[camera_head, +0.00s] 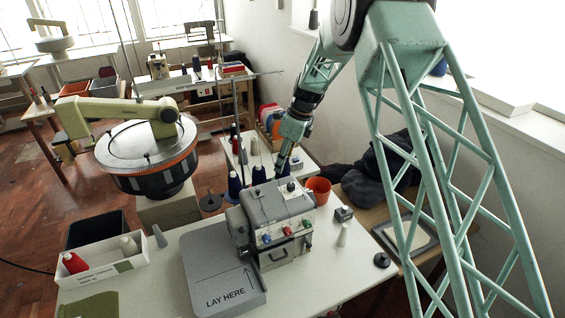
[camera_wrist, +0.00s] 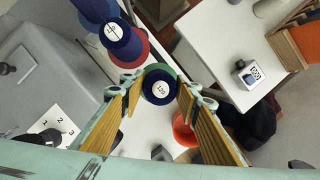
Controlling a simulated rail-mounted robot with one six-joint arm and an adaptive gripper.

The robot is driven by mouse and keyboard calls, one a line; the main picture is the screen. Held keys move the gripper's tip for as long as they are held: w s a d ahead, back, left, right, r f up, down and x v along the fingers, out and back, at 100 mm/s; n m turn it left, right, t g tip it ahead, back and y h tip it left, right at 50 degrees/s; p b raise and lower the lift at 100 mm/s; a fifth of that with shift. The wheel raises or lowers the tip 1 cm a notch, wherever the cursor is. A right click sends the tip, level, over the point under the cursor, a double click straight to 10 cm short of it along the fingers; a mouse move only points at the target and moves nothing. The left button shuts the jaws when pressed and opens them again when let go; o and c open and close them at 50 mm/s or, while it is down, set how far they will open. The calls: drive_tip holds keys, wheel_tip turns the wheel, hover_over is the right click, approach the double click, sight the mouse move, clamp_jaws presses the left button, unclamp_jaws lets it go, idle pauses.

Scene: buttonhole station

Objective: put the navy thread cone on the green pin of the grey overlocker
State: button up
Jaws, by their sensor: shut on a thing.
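My gripper (camera_head: 287,158) points down behind the grey overlocker (camera_head: 280,212), over its far right side. In the wrist view its fingers (camera_wrist: 158,88) are shut on a navy thread cone (camera_wrist: 159,90), whose round top label faces the camera. A green disc (camera_wrist: 162,69) shows beneath and around this cone; the green pin itself is hidden. I cannot tell whether the cone rests on the disc or hangs above it. Beside it another navy cone (camera_wrist: 118,40) stands over a red disc (camera_wrist: 140,57), with a further blue one (camera_wrist: 92,8) beyond.
An orange-red tub (camera_head: 318,190) stands close right of the overlocker. A white table (camera_head: 245,150) with several cones is behind. A dark cloth or bag (camera_head: 375,165) lies at right. Front left holds a white box (camera_head: 105,262) with cones and a grey "LAY HERE" plate (camera_head: 215,270).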

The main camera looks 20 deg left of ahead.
drive_tip(key=shift+f, duration=0.45)
idle(1.0)
drive_tip(key=o, duration=0.9)
drive_tip(key=shift+o, duration=0.2)
drive_tip(key=shift+r, duration=0.1)
drive_tip(key=v, duration=1.1)
drive_tip(key=shift+r, duration=0.35)
drive_tip(key=shift+d, duration=0.1)
